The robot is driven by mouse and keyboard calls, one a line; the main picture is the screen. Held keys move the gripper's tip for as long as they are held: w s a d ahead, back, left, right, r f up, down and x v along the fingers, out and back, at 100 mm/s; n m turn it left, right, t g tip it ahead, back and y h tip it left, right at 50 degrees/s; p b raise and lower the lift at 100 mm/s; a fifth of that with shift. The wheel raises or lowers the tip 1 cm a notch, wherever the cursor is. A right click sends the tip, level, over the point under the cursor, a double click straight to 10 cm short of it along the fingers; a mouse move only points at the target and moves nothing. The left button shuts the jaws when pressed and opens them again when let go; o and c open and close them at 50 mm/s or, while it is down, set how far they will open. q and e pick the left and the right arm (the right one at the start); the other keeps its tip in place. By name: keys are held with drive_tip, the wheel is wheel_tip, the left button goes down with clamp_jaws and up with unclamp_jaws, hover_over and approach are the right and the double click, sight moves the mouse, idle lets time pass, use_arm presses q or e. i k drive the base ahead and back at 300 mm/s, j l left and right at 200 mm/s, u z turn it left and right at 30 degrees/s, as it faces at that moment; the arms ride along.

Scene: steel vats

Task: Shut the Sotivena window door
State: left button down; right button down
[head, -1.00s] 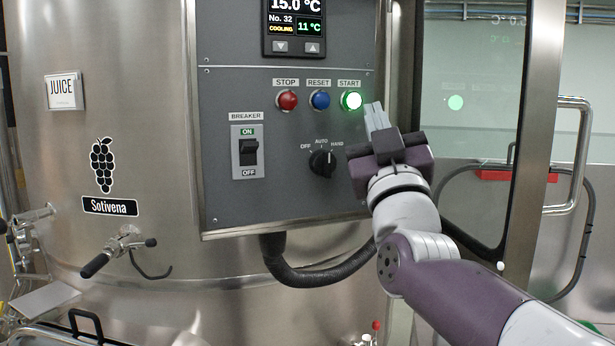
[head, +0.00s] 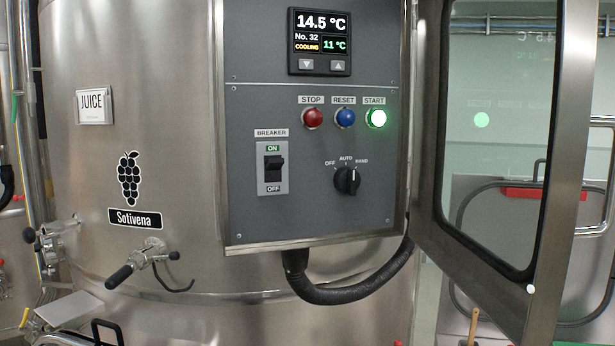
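The Sotivena window door (head: 560,150) is a steel-framed glass door at the right in the head view. It stands open, swung out to the right of the grey control panel (head: 300,215). A small white knob (head: 530,289) sits low on its outer frame edge. The panel is on the steel vat with the Sotivena label (head: 135,218) and grape logo. The display (head: 320,42) reads 14.5 °C and COOLING. The green START button (head: 376,117) is lit, the breaker is at ON, and the selector knob (head: 347,180) is visible. Neither gripper is in view.
A black hose (head: 340,293) curves from under the panel toward the right. A tap with a black handle (head: 135,268) sticks out of the vat at lower left. A steel bar handle (head: 605,180) shows at the right edge. The space before the panel looks clear.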

sight(524, 305)
drive_tip(key=l+u, duration=0.25)
drive_tip(key=l, duration=0.55)
drive_tip(key=k+l+u, duration=0.2)
drive_tip(key=l, duration=0.6)
drive_tip(key=i, duration=0.1)
